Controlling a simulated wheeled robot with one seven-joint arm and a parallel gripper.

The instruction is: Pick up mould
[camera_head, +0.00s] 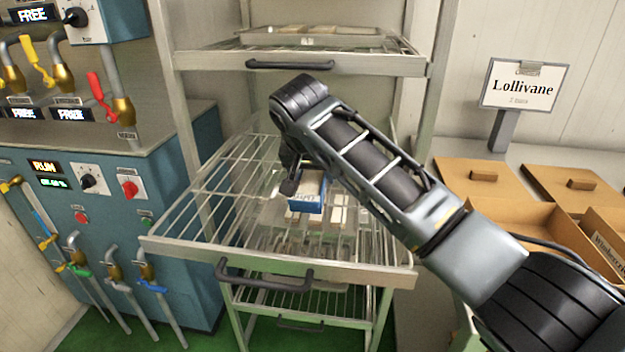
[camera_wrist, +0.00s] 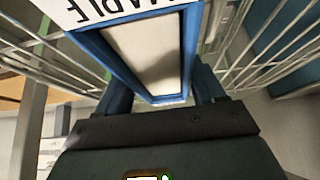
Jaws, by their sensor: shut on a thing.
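The mould (camera_head: 309,204) is a small blue-sided box with a pale, flat filling and a white label with dark lettering. My gripper (camera_head: 291,180) is shut on it and holds it over the pulled-out wire shelf (camera_head: 215,195). In the wrist view the mould (camera_wrist: 150,55) lies between the fingers, its label edge at the top, the lettering upside down and cut off by the frame. My arm hides part of the shelf behind it. I cannot tell whether the mould's underside touches anything.
Several pale blocks (camera_head: 340,212) lie on or below the shelf near the mould. Shelf side rails rise on both sides. An upper shelf (camera_head: 290,58) holds a tray. A blue machine with taps (camera_head: 120,180) stands left; cardboard boxes (camera_head: 520,220) and a "Lollivane" sign (camera_head: 518,84) stand right.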

